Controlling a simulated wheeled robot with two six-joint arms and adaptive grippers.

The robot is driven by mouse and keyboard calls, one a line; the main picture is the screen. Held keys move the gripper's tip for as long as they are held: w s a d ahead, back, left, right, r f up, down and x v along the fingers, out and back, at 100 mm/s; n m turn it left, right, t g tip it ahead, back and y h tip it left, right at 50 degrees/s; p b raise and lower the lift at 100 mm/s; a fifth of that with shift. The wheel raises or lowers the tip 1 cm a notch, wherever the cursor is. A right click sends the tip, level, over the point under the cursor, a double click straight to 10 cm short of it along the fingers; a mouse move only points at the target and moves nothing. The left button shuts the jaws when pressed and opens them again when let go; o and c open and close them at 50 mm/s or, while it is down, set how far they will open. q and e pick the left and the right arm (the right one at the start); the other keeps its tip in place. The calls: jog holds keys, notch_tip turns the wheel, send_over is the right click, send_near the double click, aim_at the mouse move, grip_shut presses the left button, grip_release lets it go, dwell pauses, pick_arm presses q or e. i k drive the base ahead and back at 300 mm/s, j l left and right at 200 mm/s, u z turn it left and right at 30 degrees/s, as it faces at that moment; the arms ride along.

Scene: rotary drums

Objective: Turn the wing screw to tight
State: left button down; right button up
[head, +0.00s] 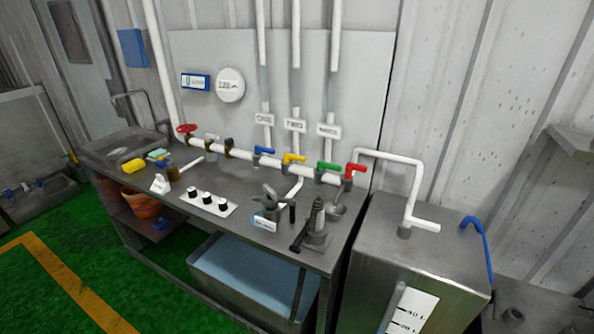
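A grey piece with wing-like lobes, which looks like the wing screw (270,192), stands near the front edge of the metal workbench (240,192), right of its middle. A small blue and white label (264,223) is in front of it, too small to read. I cannot tell how far the screw is turned. Neither of my grippers shows in the head view.
Right of the screw stand a dark upright tool (316,218) and a black lever. A white pipe with red, blue, yellow and green valve handles runs behind. A white panel with black knobs (207,202) is to the left. A steel tank (405,250) stands at the right.

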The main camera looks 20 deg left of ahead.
aim_at(271, 194)
jog(key=u, duration=2.05)
jog(key=k+l, duration=0.25)
jog(key=k, duration=0.2)
